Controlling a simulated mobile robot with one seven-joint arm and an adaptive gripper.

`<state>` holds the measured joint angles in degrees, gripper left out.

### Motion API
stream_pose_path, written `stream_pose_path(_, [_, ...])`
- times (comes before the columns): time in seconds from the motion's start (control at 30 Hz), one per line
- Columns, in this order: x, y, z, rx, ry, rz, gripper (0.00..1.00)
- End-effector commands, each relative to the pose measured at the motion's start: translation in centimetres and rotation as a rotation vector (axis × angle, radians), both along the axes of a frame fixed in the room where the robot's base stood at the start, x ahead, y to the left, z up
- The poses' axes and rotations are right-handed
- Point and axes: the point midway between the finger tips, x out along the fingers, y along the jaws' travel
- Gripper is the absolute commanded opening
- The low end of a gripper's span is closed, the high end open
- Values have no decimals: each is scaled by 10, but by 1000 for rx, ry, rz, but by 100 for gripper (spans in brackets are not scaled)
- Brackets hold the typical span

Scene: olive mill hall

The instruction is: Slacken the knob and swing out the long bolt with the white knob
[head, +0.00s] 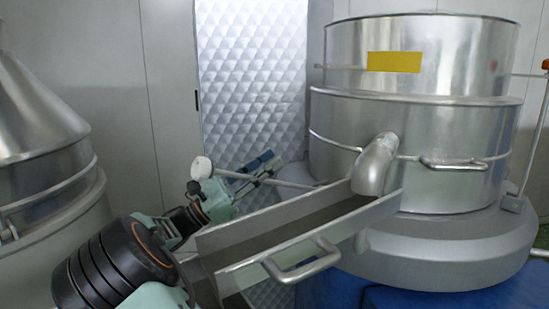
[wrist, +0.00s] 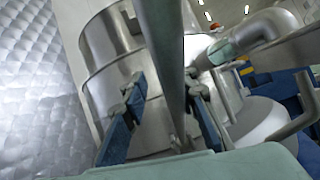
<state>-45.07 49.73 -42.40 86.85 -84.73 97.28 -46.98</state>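The white knob (head: 202,168) shows in the head view left of the steel drum, at the near end of the long bolt (head: 292,184). The bolt runs right from the knob toward the drum's lower part. My gripper (head: 264,164) has blue fingers and is at the bolt, between knob and drum. In the wrist view the bolt (wrist: 162,40) passes between the fingers of my gripper (wrist: 165,96). The fingers stand apart, with a clear gap on the left; the right finger looks close to the bolt, contact unclear. The knob is outside the wrist view.
The steel drum (head: 400,130) bears a yellow plate (head: 394,62), a handle (head: 455,164) and a spout (head: 376,165) over a sloping trough (head: 350,211) with its own handle (head: 300,266). The trough lies close below my gripper. A conical vessel (head: 45,130) stands left; a quilted panel (head: 252,80) is behind.

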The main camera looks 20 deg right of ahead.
Motion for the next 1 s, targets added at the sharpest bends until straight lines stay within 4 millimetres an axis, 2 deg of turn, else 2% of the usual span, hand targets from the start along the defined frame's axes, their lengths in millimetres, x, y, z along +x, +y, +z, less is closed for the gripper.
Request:
stream_pose_path(0.1, [0, 20, -12, -1, 3, 5, 27])
stream_pose_path(0.3, [-1, 42, -24, -1, 2, 7, 27])
stream_pose_path(0.67, [-1, 46, -27, -3, 2, 8, 27])
stream_pose_path(1.0, [0, 60, -49, -4, 7, 9, 27])
